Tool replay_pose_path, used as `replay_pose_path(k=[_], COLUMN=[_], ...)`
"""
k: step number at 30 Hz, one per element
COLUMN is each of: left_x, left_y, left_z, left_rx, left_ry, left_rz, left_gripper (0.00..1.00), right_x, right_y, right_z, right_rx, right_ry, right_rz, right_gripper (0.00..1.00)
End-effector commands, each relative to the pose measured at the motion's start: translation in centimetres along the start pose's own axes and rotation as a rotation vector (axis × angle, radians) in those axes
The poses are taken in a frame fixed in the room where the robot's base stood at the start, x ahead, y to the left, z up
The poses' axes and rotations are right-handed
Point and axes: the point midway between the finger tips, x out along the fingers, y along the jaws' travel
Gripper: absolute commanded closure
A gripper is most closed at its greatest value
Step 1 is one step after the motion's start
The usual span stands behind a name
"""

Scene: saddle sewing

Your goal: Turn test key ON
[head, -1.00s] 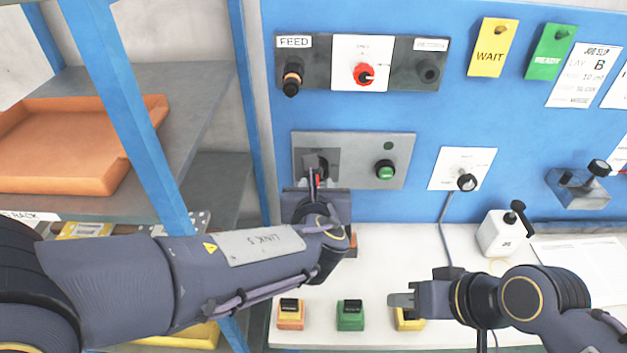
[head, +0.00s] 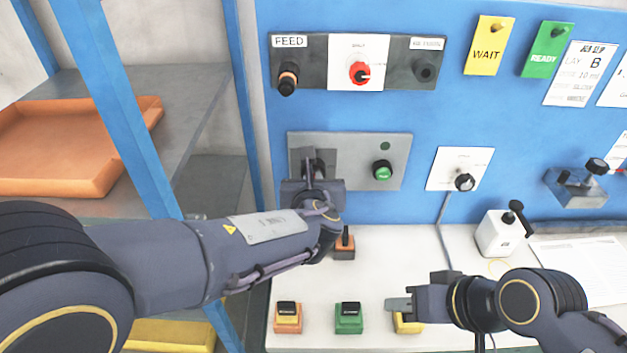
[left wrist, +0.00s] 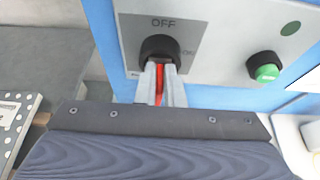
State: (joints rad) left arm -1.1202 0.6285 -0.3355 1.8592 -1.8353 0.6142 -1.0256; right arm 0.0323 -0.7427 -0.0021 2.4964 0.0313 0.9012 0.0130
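A black rotary switch with a red grip (left wrist: 159,84) sits on a grey panel (head: 347,165), labelled OFF above and ON at its right. In the left wrist view its red grip points down, away from OFF. My left gripper (left wrist: 161,88) has its two fingers close on either side of the red grip, with almost no gap. It also shows in the head view (head: 310,172), where it covers part of the switch. My right gripper (head: 398,304) is low over the bench by a yellow block (head: 408,325); its finger gap is hard to see.
A green button (head: 382,171) is right of the switch. A red knob (head: 359,73) is above, and a small knob plate (head: 452,157) is further right. Orange and green blocks (head: 349,318) stand on the white bench. A shelf post (head: 130,120) is close to my left arm.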

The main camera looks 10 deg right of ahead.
Motion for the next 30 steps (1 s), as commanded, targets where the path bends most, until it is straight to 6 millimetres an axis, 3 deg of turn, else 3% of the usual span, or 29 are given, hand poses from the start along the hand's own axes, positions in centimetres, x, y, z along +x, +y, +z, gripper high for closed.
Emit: replay_pose_path(k=[8,30], left_x=[-0.1,-0.1], left_y=[0.0,-0.7], left_z=[0.1,0.1], left_rx=[0.006,0.232], left_ry=[0.000,0.001], left_rz=[0.002,0.094], left_gripper=[1.00,1.00], right_x=[-0.1,-3.2], right_y=[-0.1,-1.5], right_z=[-0.1,-1.6], right_rx=[0.000,0.000], right_ry=[0.000,0.000], right_rz=[0.000,0.000], right_gripper=[0.64,0.64])
